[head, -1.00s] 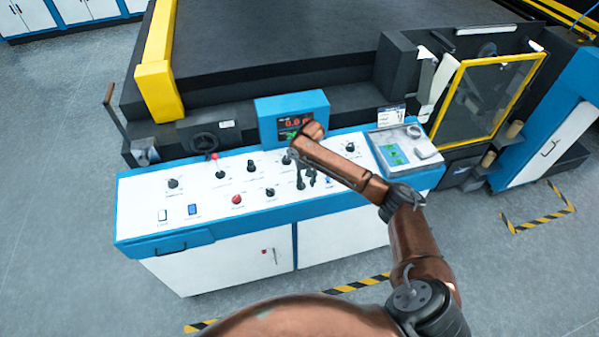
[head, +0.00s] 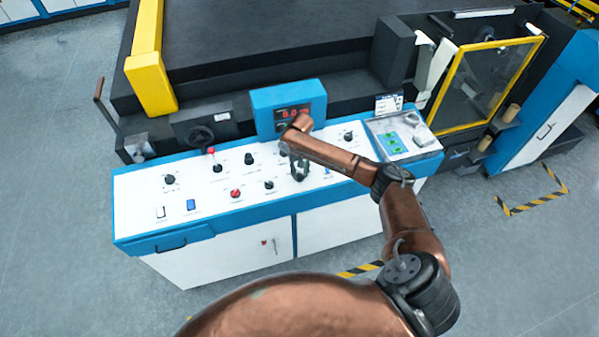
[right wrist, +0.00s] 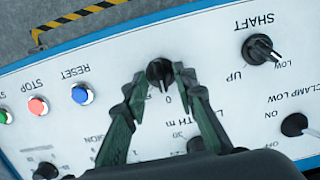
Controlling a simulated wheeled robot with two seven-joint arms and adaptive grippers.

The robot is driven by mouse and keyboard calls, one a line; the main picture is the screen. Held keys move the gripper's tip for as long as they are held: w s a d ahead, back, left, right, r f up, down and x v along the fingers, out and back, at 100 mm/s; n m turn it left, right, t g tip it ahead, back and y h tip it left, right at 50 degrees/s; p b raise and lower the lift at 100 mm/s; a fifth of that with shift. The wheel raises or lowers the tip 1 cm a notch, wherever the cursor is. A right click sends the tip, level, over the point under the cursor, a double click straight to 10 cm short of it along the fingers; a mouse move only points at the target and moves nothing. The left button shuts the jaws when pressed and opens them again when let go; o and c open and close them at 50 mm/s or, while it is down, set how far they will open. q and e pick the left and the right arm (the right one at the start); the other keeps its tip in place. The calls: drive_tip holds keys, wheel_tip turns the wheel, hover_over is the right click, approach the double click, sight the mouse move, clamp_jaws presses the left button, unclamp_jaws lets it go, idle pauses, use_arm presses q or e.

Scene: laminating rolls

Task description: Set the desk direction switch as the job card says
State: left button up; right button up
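The control desk (head: 215,223) has a white sloping top with several knobs and buttons. In the right wrist view, a black rotary knob (right wrist: 160,73) has a "0" printed beside it, and its name label is hidden, so I cannot confirm it is the direction switch. My right gripper (right wrist: 161,78) has one fingertip on each side of this knob, very close to it; contact is unclear. In the head view my right gripper (head: 299,170) is low over the desk top. A small printed card (head: 388,103) stands at the desk's back right, too small to read. My left gripper is out of view.
Near the gripper are the SHAFT knob (right wrist: 262,48), the CLAMP LOW knob (right wrist: 294,124), and the blue RESET (right wrist: 82,94) and red STOP (right wrist: 38,105) buttons.

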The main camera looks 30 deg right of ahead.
clamp_jaws()
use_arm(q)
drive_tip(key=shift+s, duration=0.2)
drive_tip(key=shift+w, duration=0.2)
use_arm(e)
drive_tip(key=shift+a+n+p, duration=0.1)
drive_tip(key=shift+n+p, duration=0.2)
drive_tip(key=shift+p, duration=0.1)
drive_tip(key=n+p, duration=0.2)
drive_tip(key=shift+r+n+h, duration=0.15)
drive_tip(key=shift+n+h, duration=0.15)
drive_tip(key=shift+n, duration=0.1)
drive_tip(key=n+p, duration=0.2)
drive_tip(key=n, duration=0.1)
drive_tip(key=shift+h, duration=0.3)
use_arm(q)
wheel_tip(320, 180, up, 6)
drive_tip(key=p, duration=0.1)
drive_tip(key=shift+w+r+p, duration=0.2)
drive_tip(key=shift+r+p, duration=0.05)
drive_tip(key=shift+p, duration=0.1)
use_arm(e)
drive_tip(key=shift+a+n, duration=0.1)
drive_tip(key=shift+n, duration=1.1)
